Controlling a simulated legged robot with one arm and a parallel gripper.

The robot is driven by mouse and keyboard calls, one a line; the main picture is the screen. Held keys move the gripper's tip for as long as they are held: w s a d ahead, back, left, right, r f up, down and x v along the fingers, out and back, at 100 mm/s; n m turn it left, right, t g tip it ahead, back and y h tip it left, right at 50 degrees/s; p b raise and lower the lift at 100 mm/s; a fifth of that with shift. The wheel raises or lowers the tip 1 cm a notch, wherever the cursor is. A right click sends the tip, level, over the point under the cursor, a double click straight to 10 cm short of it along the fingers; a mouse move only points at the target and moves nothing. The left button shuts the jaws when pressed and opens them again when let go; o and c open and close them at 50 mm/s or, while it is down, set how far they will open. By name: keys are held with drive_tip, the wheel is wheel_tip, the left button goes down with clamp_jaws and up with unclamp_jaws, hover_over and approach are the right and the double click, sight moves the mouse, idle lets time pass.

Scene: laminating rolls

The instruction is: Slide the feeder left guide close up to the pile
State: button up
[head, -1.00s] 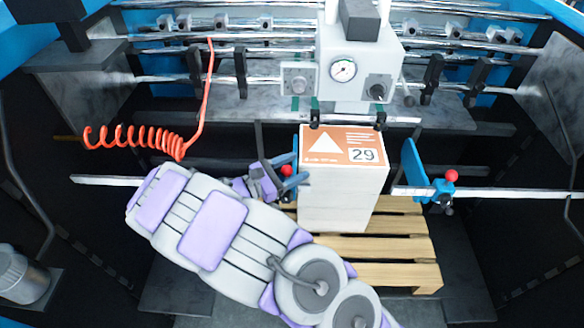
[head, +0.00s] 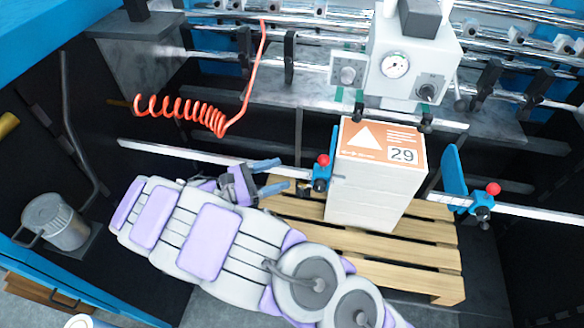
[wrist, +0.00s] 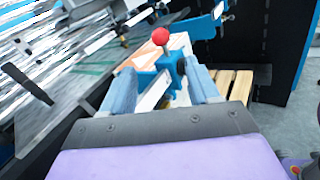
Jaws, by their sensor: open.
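The pile (head: 370,195) is a white stack with an orange label marked 29 on top, standing on a wooden pallet. The left guide (head: 321,178), blue with a red knob, sits on a metal rail at the pile's left side. Its upright plate appears right beside the pile; any small gap cannot be made out. My gripper (head: 281,175) is open and empty just left of the guide, fingers pointing at it. In the wrist view the guide (wrist: 172,68) shows beyond and between my fingertips (wrist: 160,78), apparently clear of them.
The right guide (head: 480,204), with a red knob, stands on the rail right of the pile, with a visible gap. A gauge box (head: 412,65) hangs behind the pile. An orange coiled hose (head: 185,108) hangs at the upper left. The pallet (head: 400,248) extends in front.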

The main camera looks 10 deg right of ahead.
drive_tip(key=shift+v, duration=0.95)
